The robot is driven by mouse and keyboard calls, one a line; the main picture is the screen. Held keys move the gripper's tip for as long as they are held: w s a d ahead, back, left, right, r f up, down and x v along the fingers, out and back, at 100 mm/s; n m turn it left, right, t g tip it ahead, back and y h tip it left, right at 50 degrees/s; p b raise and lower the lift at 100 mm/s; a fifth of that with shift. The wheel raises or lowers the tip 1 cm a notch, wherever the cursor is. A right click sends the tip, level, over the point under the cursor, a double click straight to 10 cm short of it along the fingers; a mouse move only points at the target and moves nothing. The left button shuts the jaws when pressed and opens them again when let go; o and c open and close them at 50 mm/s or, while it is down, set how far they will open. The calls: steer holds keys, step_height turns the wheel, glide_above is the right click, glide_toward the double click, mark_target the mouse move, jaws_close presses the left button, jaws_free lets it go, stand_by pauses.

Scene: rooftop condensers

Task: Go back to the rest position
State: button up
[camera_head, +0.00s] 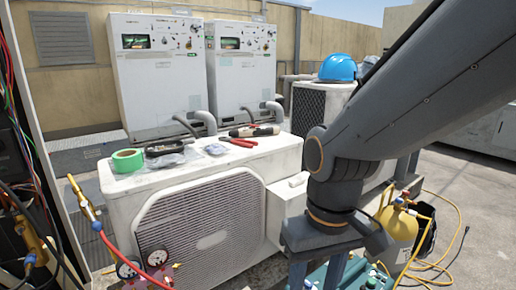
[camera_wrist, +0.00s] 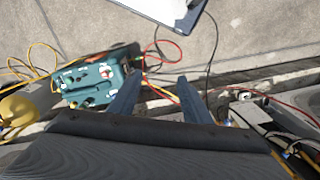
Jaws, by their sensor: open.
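My gripper (camera_head: 316,272) points down at the lower middle of the head view, in front of the right end of the near white condenser unit (camera_head: 215,172). In the wrist view my gripper (camera_wrist: 158,84) shows two blue-grey fingers spread apart, with nothing between them but ground and hose beyond. A teal machine (camera_wrist: 92,84) with knobs and ports lies to the left of the fingers in the wrist view. It also shows partly behind the fingers in the head view (camera_head: 372,280). My arm covers the right part of the head view.
Green tape (camera_head: 127,160), red-handled pliers (camera_head: 240,142) and other tools lie on the near condenser. A blue hard hat (camera_head: 338,68) sits on another unit behind. A yellow cylinder (camera_head: 398,236) and loose yellow hose (camera_head: 455,225) stand right. Gauges and a red hose hang in front left.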

steer(key=d+r+m+p, duration=0.3)
steer(key=d+r+p, duration=0.6)
steer(key=p, duration=0.8)
steer(key=shift+s+d+r+h, duration=0.3)
steer(key=shift+s+d+r, duration=0.1)
steer(key=shift+r, duration=0.75)
